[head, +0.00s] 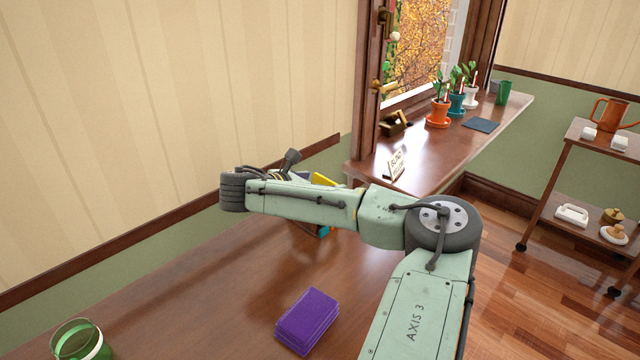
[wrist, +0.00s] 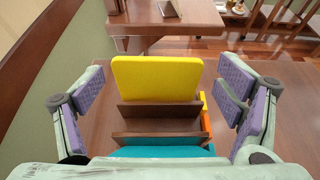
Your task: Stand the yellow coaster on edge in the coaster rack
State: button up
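The yellow coaster (wrist: 156,78) stands upright on edge at the far end of the brown wooden rack (wrist: 158,116) in the wrist view. Its lower edge is hidden behind a divider. A teal coaster (wrist: 165,149) stands at the near end, and an orange piece (wrist: 206,124) shows along the rack's right side. My gripper (wrist: 162,88) is open, with its purple pads left and right of the yellow coaster and a gap on both sides. In the head view my arm hides the gripper and most of the rack; a yellow corner (head: 323,179) shows past it.
A purple stack (head: 307,320) lies on the table (head: 210,310), with a green glass (head: 80,342) at its near left. The windowsill (head: 440,150) holds potted plants (head: 440,108) and a small sign (head: 396,163). A cart (head: 560,170) stands at right.

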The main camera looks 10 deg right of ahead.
jog(key=shift+o, duration=0.6)
jog(key=v, duration=1.2)
jog(key=shift+s+f, duration=0.15)
